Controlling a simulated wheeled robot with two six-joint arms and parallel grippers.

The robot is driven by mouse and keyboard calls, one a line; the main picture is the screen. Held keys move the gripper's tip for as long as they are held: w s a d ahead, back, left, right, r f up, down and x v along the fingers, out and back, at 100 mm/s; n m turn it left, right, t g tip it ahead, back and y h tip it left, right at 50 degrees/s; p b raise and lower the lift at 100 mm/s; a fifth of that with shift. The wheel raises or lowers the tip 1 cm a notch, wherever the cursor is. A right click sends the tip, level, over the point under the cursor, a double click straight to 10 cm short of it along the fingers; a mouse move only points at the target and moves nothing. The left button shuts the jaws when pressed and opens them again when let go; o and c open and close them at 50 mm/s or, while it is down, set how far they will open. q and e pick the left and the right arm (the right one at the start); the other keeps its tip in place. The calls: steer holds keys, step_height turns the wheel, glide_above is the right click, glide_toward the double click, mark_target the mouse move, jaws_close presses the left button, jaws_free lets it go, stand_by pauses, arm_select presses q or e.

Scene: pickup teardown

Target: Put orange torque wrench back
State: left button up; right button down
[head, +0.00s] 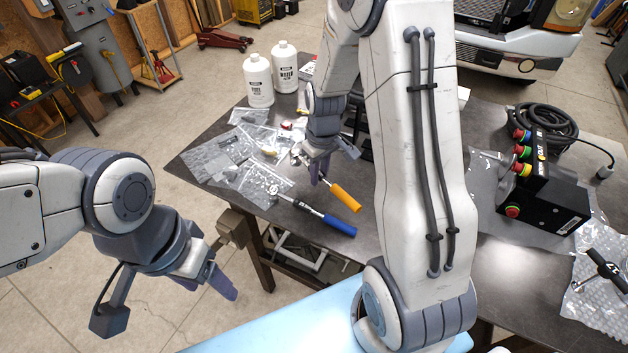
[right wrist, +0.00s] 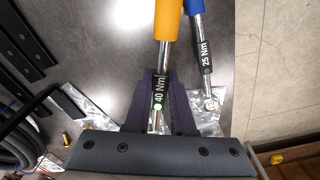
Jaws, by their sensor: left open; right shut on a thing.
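The orange torque wrench (head: 343,196) has an orange handle and a steel shaft. In the right wrist view its handle (right wrist: 168,20) is at the top and its "40 Nm" label lies between my fingers. My right gripper (head: 318,172) is shut on its shaft over the dark table; whether the wrench touches the table I cannot tell. The blue torque wrench (head: 338,225), labelled "25 Nm" in the right wrist view (right wrist: 205,55), lies beside it near the table edge. My left gripper (head: 222,280) is open and empty, off the table's front left.
Plastic bags (head: 225,155) with small parts cover the table's left side. Two white bottles (head: 259,82) stand at the back. A black box with coloured buttons (head: 540,190) and a coiled cable (head: 540,122) sit on the right. My right arm hides the table's middle.

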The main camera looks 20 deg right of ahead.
mark_target(314, 194)
steer(key=shift+w+a+f, duration=0.4)
steer(key=shift+w+a, duration=0.05)
steer(key=shift+w, duration=0.05)
step_height(314, 194, down, 4)
steer(key=shift+r+p, duration=0.1)
steer(key=shift+p, duration=0.55)
steer(key=shift+f, duration=0.2)
steer(key=shift+f, duration=0.15)
steer(key=c, duration=0.8)
jaws_free()
steer(key=shift+o, duration=0.2)
